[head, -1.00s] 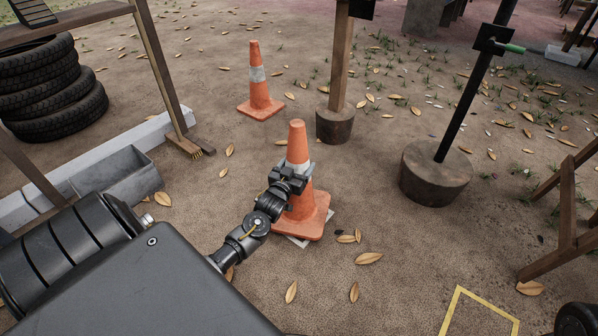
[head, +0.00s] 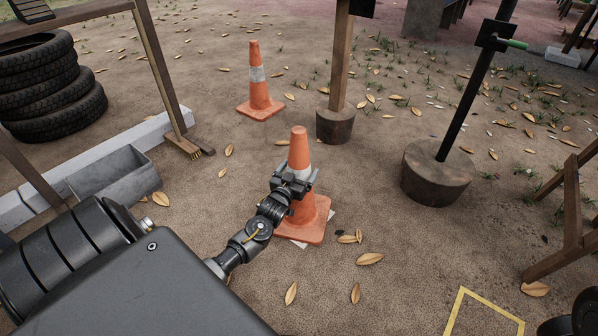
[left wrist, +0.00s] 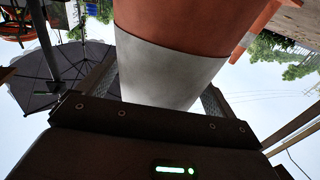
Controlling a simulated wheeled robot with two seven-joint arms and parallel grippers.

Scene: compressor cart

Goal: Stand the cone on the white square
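The orange cone (head: 299,146) with a white band stands upright in the middle of the head view. Its square orange base (head: 310,225) covers most of the white square (head: 331,215); only slivers of the square show at the base's edges. My left gripper (head: 301,180) is shut on the cone, with its fingers on either side at the band. In the left wrist view the white band (left wrist: 165,75) fills the space between the fingers. Whether the base presses flat on the square is hard to tell.
A second orange cone (head: 260,98) stands farther back. A wooden post in a round block (head: 335,126) and a black pole in a wider block (head: 437,172) stand behind and right. A grey trough (head: 115,174) and stacked tyres (head: 55,90) are left. A yellow outline (head: 490,305) lies front right.

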